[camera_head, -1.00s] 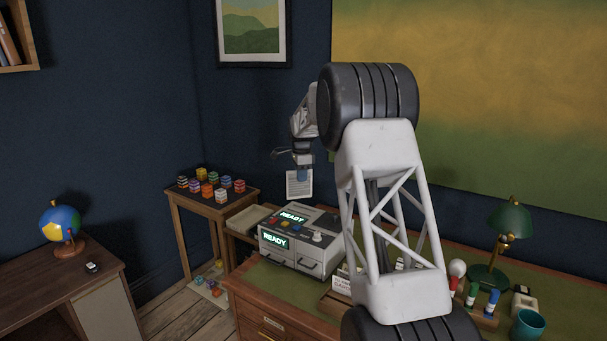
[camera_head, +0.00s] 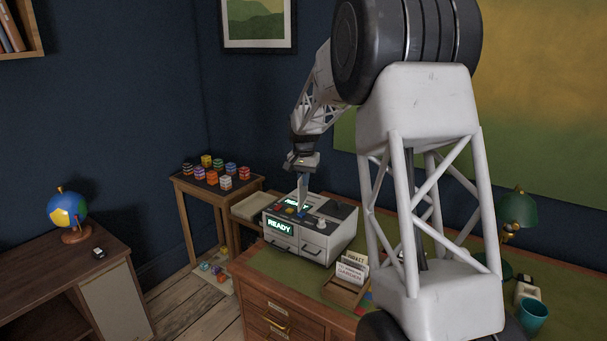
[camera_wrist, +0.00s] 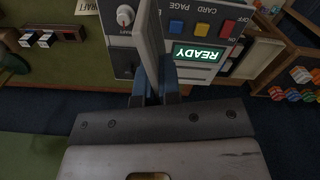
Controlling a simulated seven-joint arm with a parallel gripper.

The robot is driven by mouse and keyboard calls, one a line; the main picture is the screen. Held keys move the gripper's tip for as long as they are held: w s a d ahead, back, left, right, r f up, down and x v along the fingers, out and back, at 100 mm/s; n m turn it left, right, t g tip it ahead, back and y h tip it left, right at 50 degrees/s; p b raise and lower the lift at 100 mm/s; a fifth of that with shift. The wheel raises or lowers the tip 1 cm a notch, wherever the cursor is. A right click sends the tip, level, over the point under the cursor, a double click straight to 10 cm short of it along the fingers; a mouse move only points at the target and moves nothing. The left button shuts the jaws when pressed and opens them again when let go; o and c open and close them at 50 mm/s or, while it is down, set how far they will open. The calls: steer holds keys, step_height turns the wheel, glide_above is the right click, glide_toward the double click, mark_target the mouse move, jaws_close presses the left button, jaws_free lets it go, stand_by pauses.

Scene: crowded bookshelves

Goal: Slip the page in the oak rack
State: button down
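My gripper (camera_head: 302,174) is shut on a pale page (camera_head: 303,192), which hangs below it and looks nearly edge-on, in front of the grey machine. In the wrist view the page (camera_wrist: 150,38) rises between the blue fingers (camera_wrist: 154,94) of my gripper. The wooden rack (camera_head: 342,296) stands on the desk, to the right of and nearer than the machine. My arm covers part of the desk just right of the rack. The page is apart from the rack.
The grey machine (camera_head: 335,243) shows a lit READY screen and has a knob and coloured buttons. A green lamp (camera_head: 517,208) and a teal cup (camera_head: 532,316) stand at the right. A small table (camera_head: 190,186) with striped blocks and a globe (camera_head: 67,210) are at the left.

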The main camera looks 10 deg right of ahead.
steer(key=s+d+f+m, duration=0.3)
steer(key=s+f+m, duration=0.4)
steer(key=s+m, duration=0.3)
steer(key=s+d+f+m, duration=0.4)
steer(key=s+f+m, duration=0.2)
steer(key=s+m, duration=0.5)
steer(key=shift+s+f, duration=0.4)
steer(key=shift+s, duration=1.5)
steer(key=shift+f, duration=0.1)
steer(key=shift+f, duration=1.8)
steer(key=shift+f, duration=2.6)
